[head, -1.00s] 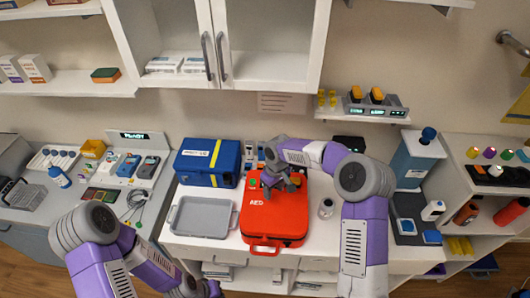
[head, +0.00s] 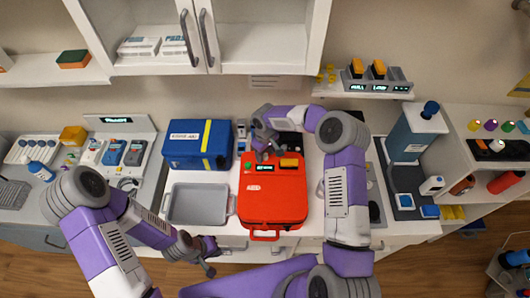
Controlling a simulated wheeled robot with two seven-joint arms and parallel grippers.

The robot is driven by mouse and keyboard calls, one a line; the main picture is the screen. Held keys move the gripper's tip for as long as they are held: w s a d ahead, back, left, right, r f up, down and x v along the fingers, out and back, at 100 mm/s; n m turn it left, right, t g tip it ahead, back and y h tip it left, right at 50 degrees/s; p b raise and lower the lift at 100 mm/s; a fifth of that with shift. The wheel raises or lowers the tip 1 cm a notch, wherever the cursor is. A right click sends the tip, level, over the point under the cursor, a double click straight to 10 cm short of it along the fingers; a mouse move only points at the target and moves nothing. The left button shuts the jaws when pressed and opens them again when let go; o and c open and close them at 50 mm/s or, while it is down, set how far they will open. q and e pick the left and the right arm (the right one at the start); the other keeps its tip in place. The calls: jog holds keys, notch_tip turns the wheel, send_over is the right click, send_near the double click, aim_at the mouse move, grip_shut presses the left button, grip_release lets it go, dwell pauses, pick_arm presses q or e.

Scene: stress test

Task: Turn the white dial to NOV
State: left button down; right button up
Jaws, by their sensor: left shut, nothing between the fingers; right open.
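I cannot make out a white dial with month marks in the head view. The red AED case (head: 274,205) lies on the white counter, with its handle toward the front. My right gripper (head: 264,154) is open at the back left edge of the red case. Its fingers are small and partly hidden by its own wrist, and I cannot tell whether they touch anything. My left gripper (head: 208,268) is shut and empty, low in front of the grey tray (head: 198,219).
A blue case (head: 185,158) stands behind the grey tray. Handheld devices sit in a white charging dock (head: 120,130) at the left. A blue-grey dispenser (head: 412,135) stands at the right. Cabinet doors (head: 225,30) and a small shelf (head: 370,95) hang above the counter.

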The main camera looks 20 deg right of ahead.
jog(key=shift+w+f, duration=0.1)
grip_shut()
dwell(0.3)
